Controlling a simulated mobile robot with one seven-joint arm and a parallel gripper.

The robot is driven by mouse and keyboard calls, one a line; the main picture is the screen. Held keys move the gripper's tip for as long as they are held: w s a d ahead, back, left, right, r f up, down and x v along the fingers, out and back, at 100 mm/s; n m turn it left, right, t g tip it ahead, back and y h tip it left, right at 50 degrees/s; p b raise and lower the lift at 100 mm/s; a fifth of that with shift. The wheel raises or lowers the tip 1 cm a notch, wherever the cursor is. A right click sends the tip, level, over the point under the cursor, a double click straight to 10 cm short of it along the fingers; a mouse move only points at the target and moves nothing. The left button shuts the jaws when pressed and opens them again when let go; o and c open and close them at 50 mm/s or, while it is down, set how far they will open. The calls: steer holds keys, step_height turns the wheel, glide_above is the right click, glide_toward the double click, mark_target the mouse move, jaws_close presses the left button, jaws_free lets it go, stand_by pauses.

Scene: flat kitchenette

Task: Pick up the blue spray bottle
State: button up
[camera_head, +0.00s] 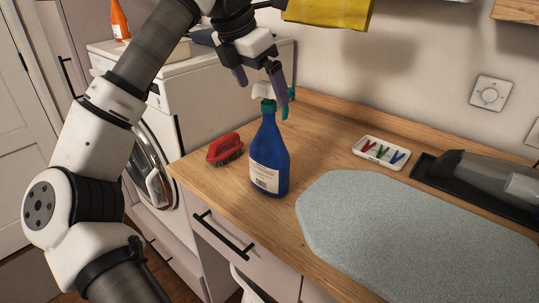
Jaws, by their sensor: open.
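The blue spray bottle (269,156) stands upright on the wooden counter (333,140), near its left end. It has a pale label low on its side and a white and teal spray head. My gripper (260,91) is above it, pointing down, with its jaws open. One finger is left of the spray head and the other overlaps its right side in the picture. I cannot tell whether either finger touches the bottle. The spray head is partly hidden behind the gripper.
A red brush (225,148) lies just left of the bottle. A grey-blue ironing pad (415,225) covers the counter's right front. A white tray of pegs (381,153) and a handheld vacuum (480,178) lie behind it. A washing machine (205,95) stands left, and a yellow cloth (330,12) hangs above.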

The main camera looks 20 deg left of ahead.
mark_target(265, 94)
steer(key=shift+w+p+x, duration=0.1)
steer(key=shift+p+x, duration=0.15)
steer(key=shift+x, duration=1.1)
steer(key=shift+w+p+x, duration=0.15)
steer(key=shift+p+x, duration=0.1)
steer(key=shift+x, duration=1.05)
steer(key=shift+r, duration=0.1)
steer(key=c, duration=2)
steer(key=shift+r, duration=0.15)
steer(key=shift+c, duration=0.2)
